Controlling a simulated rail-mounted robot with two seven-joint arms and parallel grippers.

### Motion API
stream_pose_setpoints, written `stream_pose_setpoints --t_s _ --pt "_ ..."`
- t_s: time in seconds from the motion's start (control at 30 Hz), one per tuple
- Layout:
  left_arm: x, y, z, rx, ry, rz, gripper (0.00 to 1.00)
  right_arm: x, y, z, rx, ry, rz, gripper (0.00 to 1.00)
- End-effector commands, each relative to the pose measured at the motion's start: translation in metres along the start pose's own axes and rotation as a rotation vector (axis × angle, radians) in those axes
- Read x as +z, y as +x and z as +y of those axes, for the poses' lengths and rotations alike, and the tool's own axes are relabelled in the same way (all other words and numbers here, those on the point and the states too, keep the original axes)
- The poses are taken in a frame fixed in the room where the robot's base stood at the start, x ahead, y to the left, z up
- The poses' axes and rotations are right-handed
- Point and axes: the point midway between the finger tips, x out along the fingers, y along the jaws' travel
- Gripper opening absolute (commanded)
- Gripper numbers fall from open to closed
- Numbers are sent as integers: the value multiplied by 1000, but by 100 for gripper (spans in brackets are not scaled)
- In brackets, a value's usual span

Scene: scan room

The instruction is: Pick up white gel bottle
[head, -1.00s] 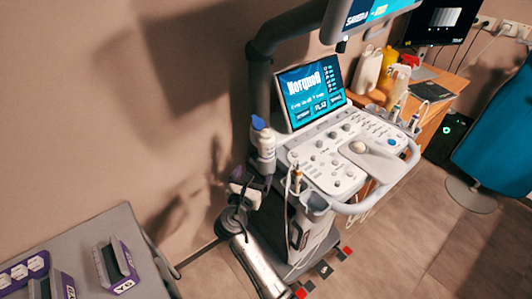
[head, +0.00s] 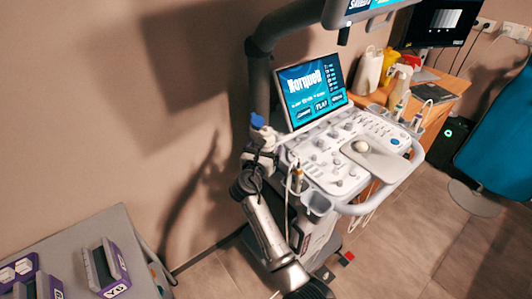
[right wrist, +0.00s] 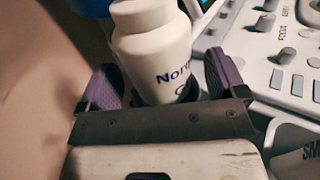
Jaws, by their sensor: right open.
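The white gel bottle (head: 265,137) with a blue cap stands at the left side of the ultrasound console, beside its screen. My right gripper (head: 258,160) is at the bottle's lower part in the head view. In the right wrist view the bottle (right wrist: 155,52), with dark blue lettering, sits between the two purple finger pads of the open gripper (right wrist: 163,85). My left gripper is not in view.
The console's control panel (head: 345,165) with knobs is close on the right of the bottle. A probe (head: 297,180) hangs at its left edge. The wall is behind. A grey cart with purple-and-grey blocks (head: 106,266) is at lower left.

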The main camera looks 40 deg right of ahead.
Motion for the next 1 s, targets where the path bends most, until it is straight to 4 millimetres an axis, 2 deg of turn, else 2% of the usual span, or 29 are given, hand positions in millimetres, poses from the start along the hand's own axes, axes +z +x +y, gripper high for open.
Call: stream_pose_setpoints --t_s 0.2,0.47,1.0 --pt "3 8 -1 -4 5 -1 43 0 18 0 0 0 -1 90" --pt "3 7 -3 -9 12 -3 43 0 19 0 0 0 -1 90" --pt "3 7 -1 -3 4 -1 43 0 19 0 0 0 0 39"
